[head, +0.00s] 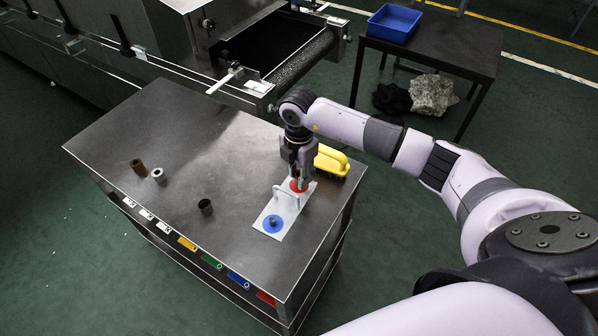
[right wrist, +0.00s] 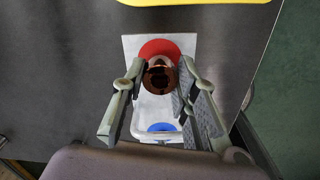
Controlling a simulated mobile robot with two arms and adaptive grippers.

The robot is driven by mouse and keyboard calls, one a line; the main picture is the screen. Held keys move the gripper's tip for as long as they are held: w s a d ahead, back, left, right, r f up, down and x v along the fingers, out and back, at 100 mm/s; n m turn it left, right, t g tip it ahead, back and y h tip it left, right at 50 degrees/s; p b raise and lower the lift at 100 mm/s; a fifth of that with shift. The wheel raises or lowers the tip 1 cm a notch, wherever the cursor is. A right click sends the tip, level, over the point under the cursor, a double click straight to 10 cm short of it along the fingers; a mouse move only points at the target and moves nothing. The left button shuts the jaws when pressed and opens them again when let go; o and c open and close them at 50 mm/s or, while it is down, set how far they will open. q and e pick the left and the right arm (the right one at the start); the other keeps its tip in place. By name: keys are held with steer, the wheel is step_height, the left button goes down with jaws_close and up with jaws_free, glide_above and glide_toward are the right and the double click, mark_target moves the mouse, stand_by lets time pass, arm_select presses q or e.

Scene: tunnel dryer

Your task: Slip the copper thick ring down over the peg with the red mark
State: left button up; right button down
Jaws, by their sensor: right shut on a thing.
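The copper thick ring (right wrist: 158,80) shows in the right wrist view between the two fingers of my right gripper (right wrist: 153,84), which is shut on it. In the head view my right gripper (head: 299,178) points down over the red mark (head: 297,187) on a white board (head: 289,213). The red mark (right wrist: 160,48) also shows in the right wrist view, just beyond the ring. The red-marked peg is mostly hidden by the gripper and ring, and I cannot tell whether the ring is around it. My left gripper is not in view.
A blue mark with a short peg (head: 273,222) is at the board's near end, past a grey upright handle (head: 281,194). A yellow-handled thing (head: 332,160) lies close behind the gripper. Brown (head: 137,167), pale (head: 158,175) and dark (head: 205,206) cylinders stand left on the metal table.

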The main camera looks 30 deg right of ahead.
steer(key=shift+f+b, duration=0.5)
steer(key=shift+f, duration=0.4)
steer(key=c, duration=1.2)
jaws_free()
step_height(320, 180, up, 12)
steer(key=shift+r, duration=0.1)
